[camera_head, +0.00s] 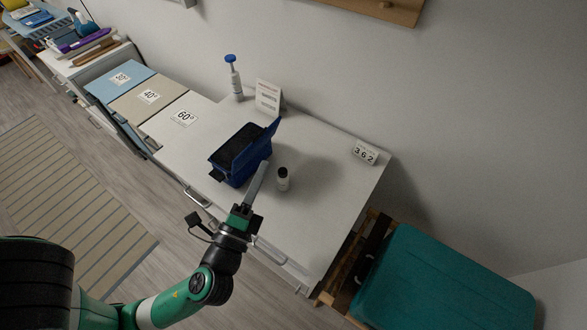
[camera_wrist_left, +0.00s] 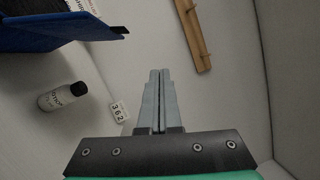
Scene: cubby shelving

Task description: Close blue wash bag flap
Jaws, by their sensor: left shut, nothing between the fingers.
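The blue wash bag (camera_head: 232,172) stands on the white worktop with its dark inside showing from above. Its blue flap (camera_head: 273,131) stands raised along the right side. Part of the blue bag also shows at the upper left of the left wrist view (camera_wrist_left: 45,38). My left gripper (camera_head: 264,166) is shut and empty, with its long grey fingers by the bag's right front side. In the left wrist view its fingertips (camera_wrist_left: 160,74) are together and apart from the blue fabric. In the head view I cannot tell whether they touch the bag. My right gripper is not in view.
A small dark-capped bottle (camera_head: 282,180) stands just right of my left fingers. A blue-topped pump bottle (camera_head: 234,80) and a white card (camera_head: 268,97) stand at the back. A number block (camera_head: 366,153) is at the right.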

